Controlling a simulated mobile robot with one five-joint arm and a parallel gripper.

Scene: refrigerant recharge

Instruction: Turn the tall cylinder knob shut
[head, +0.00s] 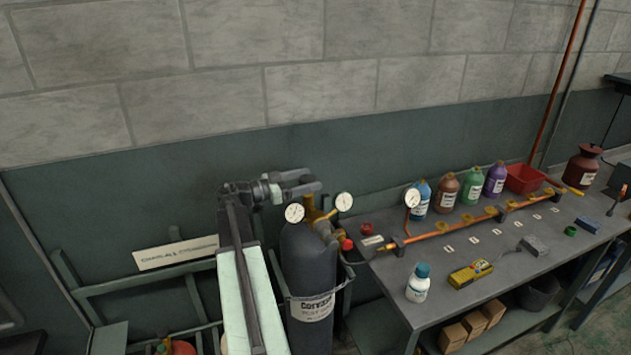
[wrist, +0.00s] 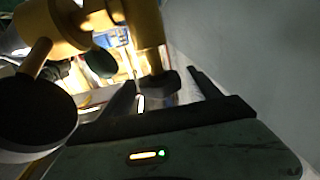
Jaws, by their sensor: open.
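The tall dark grey cylinder (head: 308,265) stands upright left of the bench, with a white label. A brass valve (head: 312,212) with two round gauges (head: 294,212) sits on its top. My gripper (head: 306,181) is just above the valve, reaching in from the left. In the wrist view, my gripper (wrist: 162,80) is open, one dark finger on each side. A dark knob-like end (wrist: 160,90) of the brass valve body (wrist: 145,25) shows between the fingers. I cannot tell whether they touch it. The knob is not clear in the head view.
The grey bench (head: 480,240) to the right holds an orange manifold pipe (head: 440,231), several colored bottles, a white bottle (head: 418,284) and a yellow meter (head: 469,273). A block wall is close behind. A green rack (head: 180,283) stands at the left.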

